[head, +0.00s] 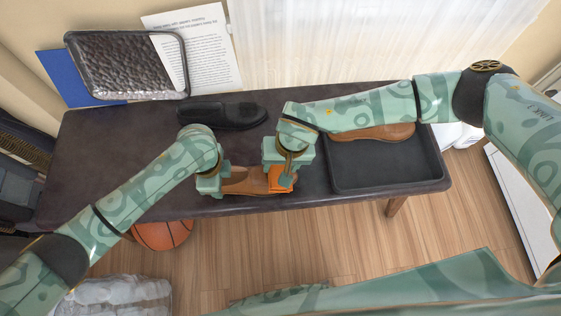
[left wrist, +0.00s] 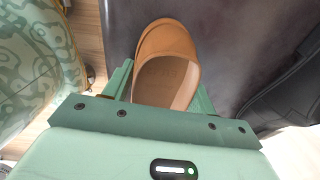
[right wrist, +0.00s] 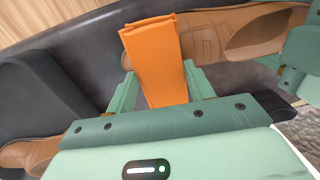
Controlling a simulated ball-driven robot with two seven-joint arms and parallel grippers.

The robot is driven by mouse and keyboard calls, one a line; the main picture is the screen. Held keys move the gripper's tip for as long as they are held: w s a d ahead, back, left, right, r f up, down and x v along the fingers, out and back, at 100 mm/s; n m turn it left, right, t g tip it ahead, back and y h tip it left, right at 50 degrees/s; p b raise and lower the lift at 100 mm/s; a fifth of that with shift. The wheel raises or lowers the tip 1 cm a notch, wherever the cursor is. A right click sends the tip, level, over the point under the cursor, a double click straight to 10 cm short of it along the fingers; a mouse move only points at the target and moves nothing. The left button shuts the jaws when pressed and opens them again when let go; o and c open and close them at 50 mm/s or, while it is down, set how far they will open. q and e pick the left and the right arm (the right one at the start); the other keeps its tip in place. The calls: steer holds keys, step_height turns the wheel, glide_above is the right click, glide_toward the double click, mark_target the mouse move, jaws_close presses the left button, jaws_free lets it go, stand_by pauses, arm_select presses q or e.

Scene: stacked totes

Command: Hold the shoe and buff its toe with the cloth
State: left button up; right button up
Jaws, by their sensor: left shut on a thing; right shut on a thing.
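A tan shoe (head: 243,183) lies on the dark bench near its front edge, toe to the right. My left gripper (head: 213,182) is shut on its heel end; the left wrist view shows the shoe (left wrist: 168,42) between the fingers, its opening nearest them. My right gripper (head: 286,176) is shut on a folded orange cloth (head: 280,181), which also shows in the right wrist view (right wrist: 155,60). The cloth overlaps the shoe's toe in the head view and hides part of it. I cannot tell whether they touch.
A black shoe (head: 222,114) lies behind on the bench (head: 95,160). A dark tray (head: 385,187) at the right holds another tan shoe (head: 372,132), partly hidden by my right arm. A basketball (head: 162,235) is on the floor below. Bare bench lies left of my left gripper.

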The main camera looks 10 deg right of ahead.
steer(key=shift+s, duration=0.55)
steer(key=shift+s, duration=0.1)
steer(key=shift+s+a, duration=0.15)
steer(key=shift+s, duration=0.45)
steer(key=shift+w, duration=0.7)
steer(key=shift+w+d, duration=0.2)
steer(key=shift+w, duration=0.55)
